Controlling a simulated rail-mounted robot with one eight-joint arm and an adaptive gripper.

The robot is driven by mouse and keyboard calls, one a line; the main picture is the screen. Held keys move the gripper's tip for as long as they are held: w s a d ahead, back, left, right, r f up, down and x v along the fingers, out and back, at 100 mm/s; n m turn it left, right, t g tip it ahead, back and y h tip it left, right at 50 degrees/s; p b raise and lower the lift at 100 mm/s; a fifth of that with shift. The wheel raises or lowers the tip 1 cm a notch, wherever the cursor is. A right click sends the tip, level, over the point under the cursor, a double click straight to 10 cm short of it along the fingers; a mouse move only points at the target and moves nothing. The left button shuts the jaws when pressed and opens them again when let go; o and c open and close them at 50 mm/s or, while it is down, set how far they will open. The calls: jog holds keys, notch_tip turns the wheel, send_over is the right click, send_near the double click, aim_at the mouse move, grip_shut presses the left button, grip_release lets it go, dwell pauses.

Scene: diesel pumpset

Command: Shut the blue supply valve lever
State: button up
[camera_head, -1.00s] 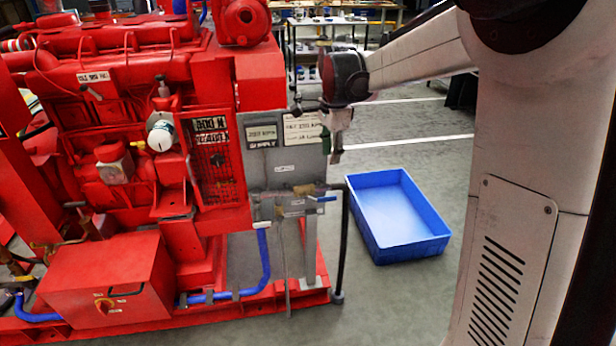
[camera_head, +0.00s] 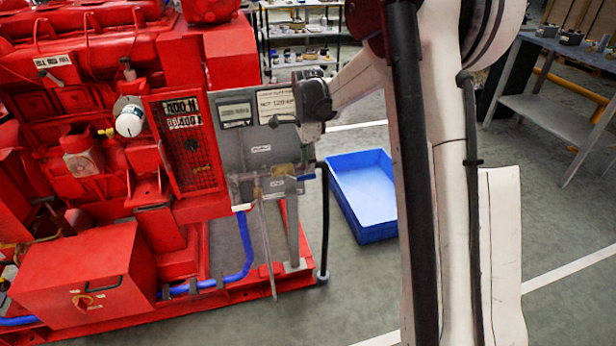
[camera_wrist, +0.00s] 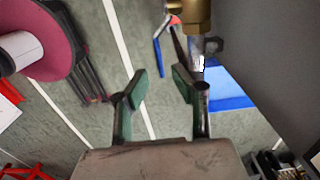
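The blue supply valve lever (camera_head: 305,177) sits at the lower right of the grey panel (camera_head: 260,150), beside brass fittings (camera_head: 278,183). In the wrist view the blue lever (camera_wrist: 158,50) hangs at an angle from a brass valve body (camera_wrist: 194,14), beyond my fingertips. My gripper (camera_wrist: 160,84) is open, with green-padded fingers apart and nothing between them. The lever lies beyond the gap between the fingers, apart from them. In the head view my wrist is by the panel's right edge, above the lever; the fingers are hard to make out there.
The red pumpset (camera_head: 100,120) fills the left side. A blue crate (camera_head: 365,203) stands on the floor to the right of the panel. A dark upright post (camera_head: 324,225) stands close to the panel's right edge. A workbench (camera_head: 560,110) is at the back right.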

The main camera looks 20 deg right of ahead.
aim_at(308, 175)
jog(key=shift+f+b, duration=0.45)
jog(key=shift+f, duration=1.85)
grip_shut()
